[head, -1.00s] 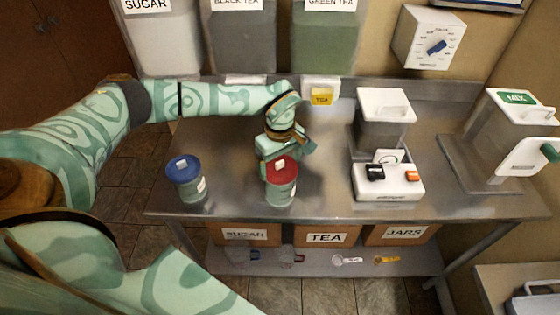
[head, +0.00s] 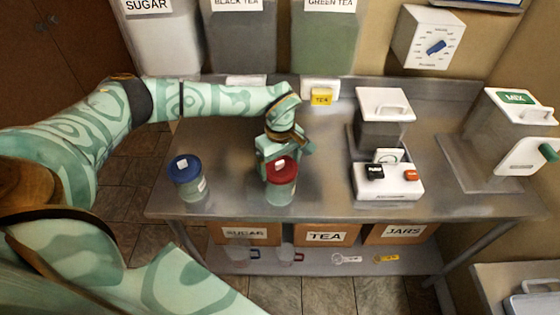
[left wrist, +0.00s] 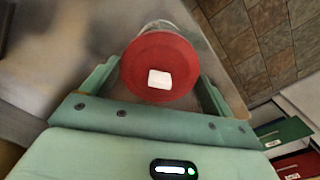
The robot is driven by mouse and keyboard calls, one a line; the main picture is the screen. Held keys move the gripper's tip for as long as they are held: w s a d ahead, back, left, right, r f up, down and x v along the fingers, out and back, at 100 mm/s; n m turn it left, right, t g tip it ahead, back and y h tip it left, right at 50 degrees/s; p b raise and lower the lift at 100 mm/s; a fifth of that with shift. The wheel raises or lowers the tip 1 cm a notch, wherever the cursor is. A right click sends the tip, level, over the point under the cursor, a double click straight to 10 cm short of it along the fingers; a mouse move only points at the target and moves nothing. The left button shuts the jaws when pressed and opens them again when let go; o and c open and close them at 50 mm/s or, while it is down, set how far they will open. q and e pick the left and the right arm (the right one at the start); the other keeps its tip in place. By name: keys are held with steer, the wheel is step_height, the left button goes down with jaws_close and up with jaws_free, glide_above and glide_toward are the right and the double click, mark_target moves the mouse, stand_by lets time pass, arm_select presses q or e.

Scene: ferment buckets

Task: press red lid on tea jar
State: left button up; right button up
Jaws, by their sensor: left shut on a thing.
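The tea jar (head: 281,192), a clear greenish jar, stands upright near the front edge of the steel table. The red lid (head: 283,170) with a white patch on top sits on the jar's mouth; I cannot tell if it is fully down. My left gripper (head: 279,160) is at the lid from behind. In the left wrist view, the left gripper (left wrist: 163,72) has one finger on each side of the red lid (left wrist: 160,55) and is shut on it. The jar's side (left wrist: 160,25) is mostly hidden below the lid there. My right gripper is not in view.
A blue-lidded jar (head: 187,180) stands to the left. A white scale (head: 388,190) and a lidded container (head: 384,108) stand to the right. A yellow tea tag (head: 321,99) is behind. The table (head: 330,170) is clear between jar and scale.

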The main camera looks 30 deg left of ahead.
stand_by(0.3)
arm_select(q)
steer(key=o, duration=0.7)
steer(key=shift+o, duration=0.2)
steer(key=shift+r, duration=0.1)
step_height(320, 180, up, 7)
steer(key=p, duration=0.6)
jaws_close()
stand_by(0.9)
